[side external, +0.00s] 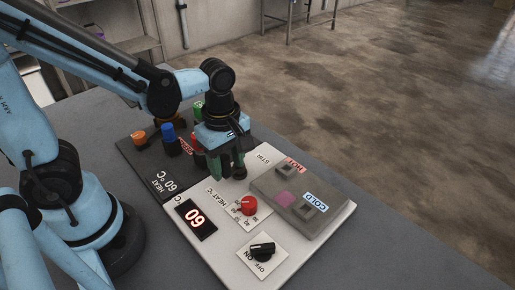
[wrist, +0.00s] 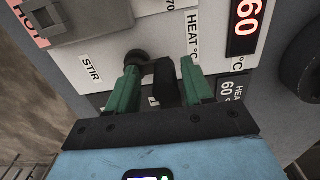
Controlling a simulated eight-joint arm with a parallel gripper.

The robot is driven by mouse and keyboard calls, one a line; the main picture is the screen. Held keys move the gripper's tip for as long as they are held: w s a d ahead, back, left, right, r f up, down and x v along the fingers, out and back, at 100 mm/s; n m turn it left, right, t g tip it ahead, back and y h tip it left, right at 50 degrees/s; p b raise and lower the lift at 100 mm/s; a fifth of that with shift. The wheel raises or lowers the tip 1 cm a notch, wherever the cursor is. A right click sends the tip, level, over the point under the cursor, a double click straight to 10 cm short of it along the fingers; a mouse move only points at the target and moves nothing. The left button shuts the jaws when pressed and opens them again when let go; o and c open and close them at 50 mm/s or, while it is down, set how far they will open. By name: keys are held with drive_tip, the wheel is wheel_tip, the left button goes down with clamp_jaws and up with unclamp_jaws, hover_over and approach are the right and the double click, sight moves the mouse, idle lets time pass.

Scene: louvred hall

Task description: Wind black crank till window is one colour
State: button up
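The black crank (wrist: 165,84) is beside the STIR label in the wrist view. A round black end (wrist: 136,58) shows at its left. My gripper (wrist: 160,68) has its two green fingers spread, one on each side of the crank's dark part. I see no clear grip on it. In the side external view my gripper (side external: 227,174) points down at the panel, and a dark round part (side external: 240,173) of the crank shows beside the fingers; the rest is hidden.
The grey box (side external: 322,212) carries HOT and COLD labels. A red HEAT dial (side external: 248,206), a black OFF-ON knob (side external: 263,249) and a display reading 60 (side external: 195,219) share the white panel. Blue (side external: 168,132), orange (side external: 138,138) and red items stand on the dark board behind.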

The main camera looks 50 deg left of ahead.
drive_tip(key=shift+s+r, duration=0.1)
drive_tip(key=shift+r, duration=3.35)
drive_tip(key=shift+r, duration=0.1)
wheel_tip(320, 180, up, 12)
drive_tip(key=m+t, duration=0.4)
drive_tip(key=m, duration=0.5)
hover_over(225, 156)
drive_tip(key=w+a, duration=0.1)
drive_tip(key=a, duration=0.2)
wheel_tip(225, 156, down, 6)
drive_tip(key=f+m+t, duration=0.1)
drive_tip(key=m, duration=0.2)
drive_tip(key=a+f+m+t, duration=0.1)
drive_tip(key=f+m, duration=0.1)
drive_tip(key=m, duration=0.1)
drive_tip(key=a+f+m+t, duration=0.1)
drive_tip(key=m, duration=0.1)
drive_tip(key=shift+w+f+m, duration=0.35)
drive_tip(key=shift+m, duration=0.05)
